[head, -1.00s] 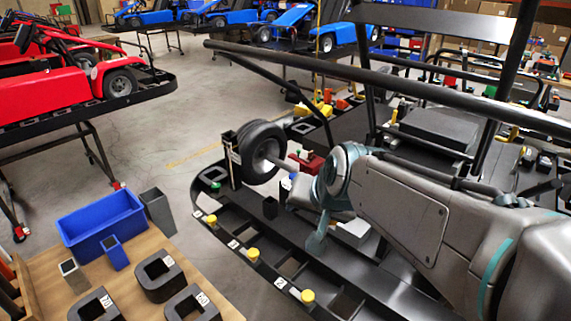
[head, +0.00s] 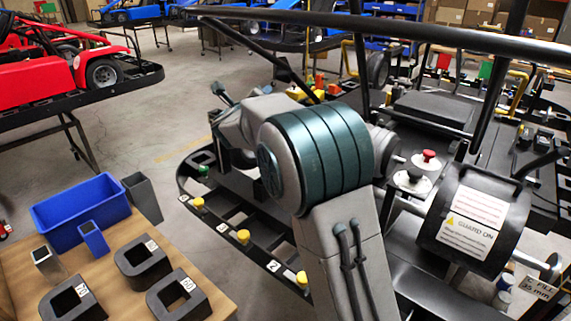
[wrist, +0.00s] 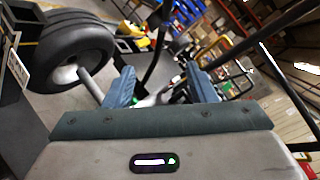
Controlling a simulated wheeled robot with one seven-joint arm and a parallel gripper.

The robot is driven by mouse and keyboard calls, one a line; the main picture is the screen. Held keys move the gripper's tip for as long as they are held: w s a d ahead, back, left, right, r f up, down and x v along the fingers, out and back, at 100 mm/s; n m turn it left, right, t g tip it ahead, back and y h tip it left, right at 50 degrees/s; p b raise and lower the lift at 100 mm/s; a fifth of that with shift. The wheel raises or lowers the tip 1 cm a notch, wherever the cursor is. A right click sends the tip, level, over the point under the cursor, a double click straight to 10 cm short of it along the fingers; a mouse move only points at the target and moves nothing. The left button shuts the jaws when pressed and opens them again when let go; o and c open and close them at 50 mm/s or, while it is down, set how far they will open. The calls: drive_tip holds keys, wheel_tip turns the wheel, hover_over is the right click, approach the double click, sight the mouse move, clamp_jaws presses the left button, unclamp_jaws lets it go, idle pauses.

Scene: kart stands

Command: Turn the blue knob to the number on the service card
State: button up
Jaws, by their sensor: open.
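My gripper (wrist: 161,90) shows in the wrist view with its two blue-grey fingers apart and nothing between them. In the head view my arm covers the middle of the kart stand, and the gripper is at its far end. I cannot make out the blue knob in either view now. No card can be identified for certain as the service card. A small card reading "C FILL 35 mm" (head: 534,288) is at the lower right in the head view.
Yellow knobs (head: 243,237) and a green knob (head: 203,170) line the stand's left edge. A guard drum (head: 476,217) and a red button (head: 429,155) are right of my arm. A wheel (wrist: 68,52) is left of the gripper. Dark bars cross above.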

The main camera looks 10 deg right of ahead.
drive_tip(key=s+a+f+m+g+h+b, duration=0.2)
drive_tip(key=f+m+g+h, duration=0.3)
drive_tip(key=f+m, duration=0.5)
drive_tip(key=s+a+f+m+g+h+b, duration=0.25)
drive_tip(key=f+m+g+h, duration=0.2)
drive_tip(key=f+m, duration=0.55)
drive_tip(key=shift+n+h, duration=0.45)
drive_tip(key=shift+n, duration=0.05)
drive_tip(key=p+x, duration=0.1)
drive_tip(key=x, duration=0.3)
drive_tip(key=p+x, duration=0.1)
drive_tip(key=x, duration=0.4)
drive_tip(key=w+x, duration=0.1)
drive_tip(key=x, duration=0.3)
drive_tip(key=shift+w+d+f+p, duration=0.1)
drive_tip(key=shift+d+f+p, duration=0.1)
drive_tip(key=shift+p, duration=0.2)
drive_tip(key=shift+a, duration=0.1)
drive_tip(key=c, duration=0.9)
